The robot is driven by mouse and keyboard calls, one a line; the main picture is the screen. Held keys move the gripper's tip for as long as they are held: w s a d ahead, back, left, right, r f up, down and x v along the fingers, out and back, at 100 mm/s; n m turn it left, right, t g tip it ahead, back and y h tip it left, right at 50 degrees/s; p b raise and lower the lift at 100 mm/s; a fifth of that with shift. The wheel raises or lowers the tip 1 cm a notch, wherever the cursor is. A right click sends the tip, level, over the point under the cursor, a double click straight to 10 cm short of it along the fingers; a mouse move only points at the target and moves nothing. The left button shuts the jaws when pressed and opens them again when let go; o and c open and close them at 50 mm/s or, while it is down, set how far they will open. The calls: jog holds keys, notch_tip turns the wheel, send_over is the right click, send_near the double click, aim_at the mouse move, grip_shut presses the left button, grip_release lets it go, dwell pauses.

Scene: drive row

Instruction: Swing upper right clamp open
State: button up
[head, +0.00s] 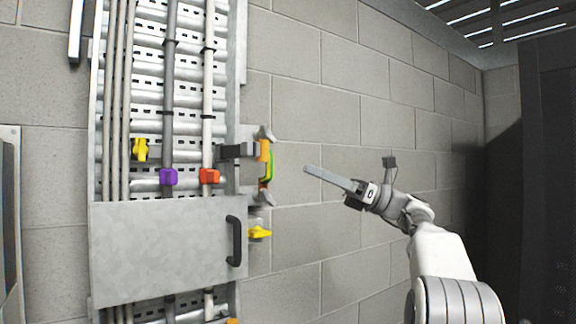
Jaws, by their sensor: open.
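Above a grey panel, several coloured pieces sit on a wall-mounted cable rack. An orange-red clamp (209,176) is on the right light pipe, and a purple clamp (168,177) is on the middle pipe. On the rack's right edge, a bracket carries an orange and green piece (266,160); I cannot tell which piece is the upper right clamp. My gripper (308,169) is open and empty, right of the rack and pointing left. It is seen nearly side-on, apart from all these pieces.
The grey panel (165,250) with a black handle (234,241) covers the lower rack. A yellow piece (260,233) sticks out at its right, and another yellow piece (139,149) is upper left. A dark cabinet (545,180) stands at right. Bare block wall lies between rack and arm.

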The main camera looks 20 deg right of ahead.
jog(key=v, duration=0.6)
jog(key=shift+s, duration=0.2)
jog(key=shift+d+m+t+h, duration=0.1)
jog(key=shift+m+t+h, duration=0.2)
jog(key=shift+h, duration=0.1)
